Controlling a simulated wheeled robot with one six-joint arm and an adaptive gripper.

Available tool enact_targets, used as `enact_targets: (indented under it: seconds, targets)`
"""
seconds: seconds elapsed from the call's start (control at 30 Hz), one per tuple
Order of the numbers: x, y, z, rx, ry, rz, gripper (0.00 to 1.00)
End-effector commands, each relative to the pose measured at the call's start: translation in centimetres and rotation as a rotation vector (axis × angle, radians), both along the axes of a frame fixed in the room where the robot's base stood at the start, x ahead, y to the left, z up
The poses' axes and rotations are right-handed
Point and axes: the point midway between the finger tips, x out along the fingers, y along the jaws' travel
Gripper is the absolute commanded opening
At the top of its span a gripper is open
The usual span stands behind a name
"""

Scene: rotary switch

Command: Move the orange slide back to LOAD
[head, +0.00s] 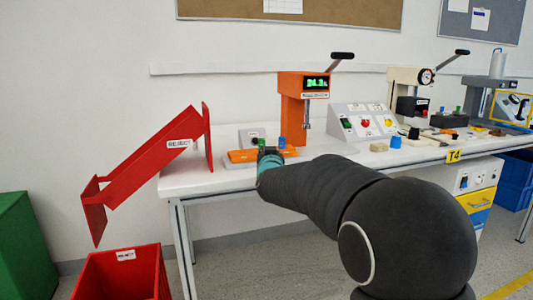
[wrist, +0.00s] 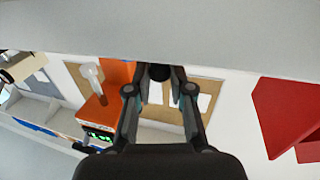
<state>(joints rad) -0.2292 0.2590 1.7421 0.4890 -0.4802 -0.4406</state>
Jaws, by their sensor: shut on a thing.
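The orange slide (head: 240,156) lies flat on the bench near its left end, below the orange press (head: 292,95). My gripper (head: 267,153) is at the front of the slide and hides its middle. In the wrist view my gripper (wrist: 160,80) has its two fingers either side of a round black knob (wrist: 160,73), and it is shut on it. I cannot tell from the views how the knob joins the slide. A LOAD mark cannot be made out.
A red reject chute (head: 150,158) slopes at the left above a red bin (head: 122,275). A grey control panel (head: 366,122) with coloured buttons stands right of the press. Small parts, including a blue cylinder (head: 395,142), lie further right. My arm covers the bench's front edge.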

Motion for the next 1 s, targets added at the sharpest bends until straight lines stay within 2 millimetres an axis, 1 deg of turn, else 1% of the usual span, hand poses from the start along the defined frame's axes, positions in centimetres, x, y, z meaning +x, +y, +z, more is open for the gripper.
enact_targets:
  seconds: [0.03, 0.07, 0.1, 0.13, 0.17, 0.43, 0.57, 0.67, 0.77, 1.0]
  targets:
    - [-0.1, 0.3, -0.1, -0.001, 0.002, 0.006, 0.0]
    - [-0.1, 0.4, -0.1, -0.001, 0.002, 0.006, 0.26]
    - [-0.1, 0.4, -0.1, -0.001, 0.002, 0.007, 0.36]
    - [-0.1, 0.4, -0.1, -0.001, 0.002, 0.007, 0.44]
    - [-0.1, 0.4, -0.1, -0.001, 0.002, 0.007, 0.47]
    - [0.0, 0.0, 0.0, 0.0, 0.001, 0.002, 0.47]
    - [-0.6, 0.1, 0.0, 0.0, 0.001, 0.002, 0.47]
    - [-1.8, 0.1, 0.1, 0.0, 0.001, 0.003, 0.47]
    - [-3.6, 0.0, 0.1, 0.0, 0.0, 0.003, 0.47]
    - [-8.3, 0.1, 0.0, -0.001, 0.0, 0.004, 0.47]
